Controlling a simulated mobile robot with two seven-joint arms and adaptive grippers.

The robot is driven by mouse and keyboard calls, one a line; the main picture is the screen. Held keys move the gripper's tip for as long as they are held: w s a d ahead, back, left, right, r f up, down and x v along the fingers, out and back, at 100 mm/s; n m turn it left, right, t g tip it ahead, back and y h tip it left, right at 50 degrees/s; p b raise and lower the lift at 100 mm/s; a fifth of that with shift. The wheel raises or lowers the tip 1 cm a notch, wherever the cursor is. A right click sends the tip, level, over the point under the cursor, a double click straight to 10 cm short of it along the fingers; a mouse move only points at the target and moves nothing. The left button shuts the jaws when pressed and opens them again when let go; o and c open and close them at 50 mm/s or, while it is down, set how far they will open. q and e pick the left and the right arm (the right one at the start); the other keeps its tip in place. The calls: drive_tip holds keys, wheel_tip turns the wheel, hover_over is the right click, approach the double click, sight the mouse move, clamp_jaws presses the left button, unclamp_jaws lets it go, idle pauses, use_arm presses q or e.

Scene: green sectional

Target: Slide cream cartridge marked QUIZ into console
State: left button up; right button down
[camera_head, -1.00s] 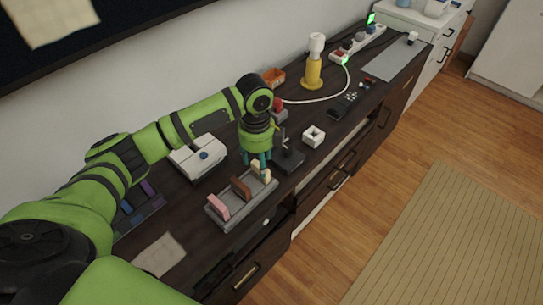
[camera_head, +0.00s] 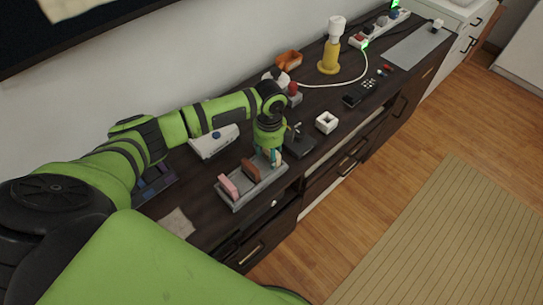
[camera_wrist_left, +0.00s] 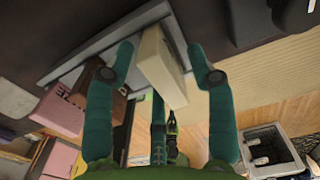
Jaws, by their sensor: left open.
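The cream cartridge (camera_wrist_left: 163,68) stands in a grey tray (camera_head: 241,205), at its far right end. Its marking cannot be read. A brown cartridge (camera_head: 250,169) and a pink cartridge (camera_head: 229,187) stand in the same tray. My left gripper (camera_head: 270,157) points down over the cream cartridge. In the left wrist view its fingers are open on both sides of the cartridge, with gaps, and they hide most of it in the head view. My right gripper is out of view.
A black joystick (camera_head: 298,146) stands close right of my left gripper. A white square holder (camera_head: 326,123), a black remote (camera_head: 358,93) and a yellow lamp (camera_head: 329,62) are farther right. A beige cloth (camera_head: 177,223) lies at the near left. The cabinet's front edge runs beside the tray.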

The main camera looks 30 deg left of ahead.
use_arm(q)
clamp_jaws()
